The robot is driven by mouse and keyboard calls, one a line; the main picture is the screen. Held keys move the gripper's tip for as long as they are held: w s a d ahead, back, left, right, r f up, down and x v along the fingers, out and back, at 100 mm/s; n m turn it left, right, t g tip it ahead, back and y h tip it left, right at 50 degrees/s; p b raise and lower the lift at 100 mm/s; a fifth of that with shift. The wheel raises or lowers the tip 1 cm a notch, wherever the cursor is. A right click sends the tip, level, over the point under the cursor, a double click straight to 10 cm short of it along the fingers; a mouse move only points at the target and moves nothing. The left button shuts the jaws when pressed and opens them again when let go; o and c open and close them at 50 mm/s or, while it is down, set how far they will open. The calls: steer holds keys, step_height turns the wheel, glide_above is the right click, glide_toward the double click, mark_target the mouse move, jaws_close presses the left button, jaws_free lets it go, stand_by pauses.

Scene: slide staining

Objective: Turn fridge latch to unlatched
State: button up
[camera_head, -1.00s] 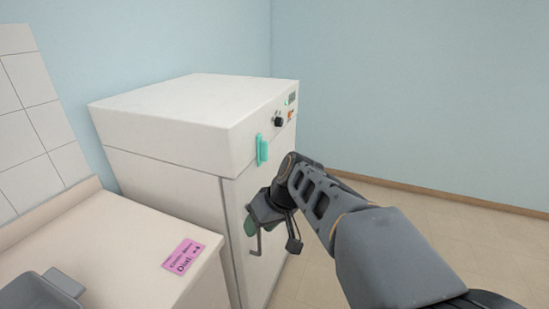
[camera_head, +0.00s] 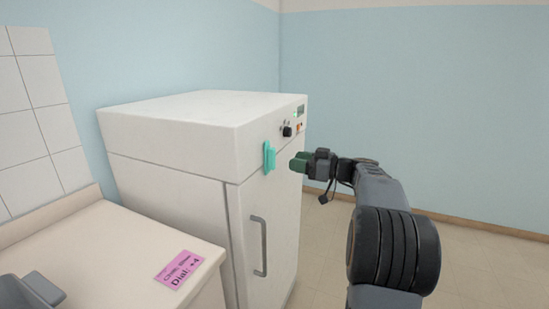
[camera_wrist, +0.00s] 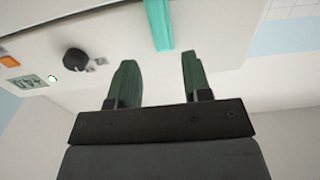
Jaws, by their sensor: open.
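The white fridge (camera_head: 190,190) stands left of centre in the head view. Its teal latch (camera_head: 269,157) is an upright bar on the front near the top of the door, also seen in the wrist view (camera_wrist: 158,22). My gripper (camera_head: 295,163) is just right of the latch in the head view, its green fingers pointing toward it. In the wrist view my gripper (camera_wrist: 157,75) has its two fingers spread apart with nothing between them. The latch end lies beyond the fingertips, roughly between them, and apart from them.
A black knob (camera_head: 287,131) and a small green display (camera_head: 299,111) sit on the fridge's upper panel. A grey door handle (camera_head: 259,246) is below the latch. A counter (camera_head: 95,240) with a pink note (camera_head: 179,267) stands at left. Floor at right is clear.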

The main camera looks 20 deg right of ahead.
mark_target(275, 158)
steer(key=p+x, duration=0.1)
steer(key=x, duration=0.7)
steer(key=shift+f, duration=0.1)
steer(key=c, duration=0.7)
